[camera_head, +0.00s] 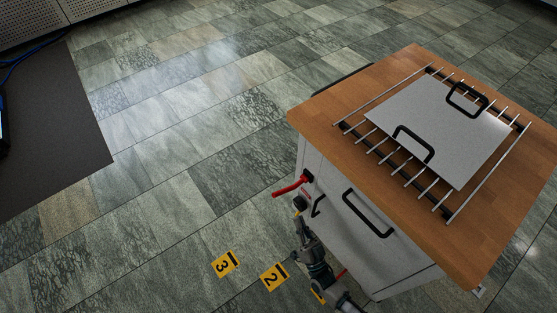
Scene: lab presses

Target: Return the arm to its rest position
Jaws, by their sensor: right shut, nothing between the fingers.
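My right arm comes in from the bottom edge, right of centre. My right gripper (299,207) is shut and empty, beside the left side of the white cabinet (330,212). It is small and dark in the picture, just below the red lever (290,187). I cannot tell whether it touches the lever or the cabinet. My left gripper is out of view.
The cabinet has a wooden top (405,72) bearing a metal rack (468,207) and a grey plate with two black handles (440,125). Yellow floor markers 3 (225,263) and 2 (274,276) lie left of my arm. Tiled floor is open at left; a dark mat (50,130) lies beyond.

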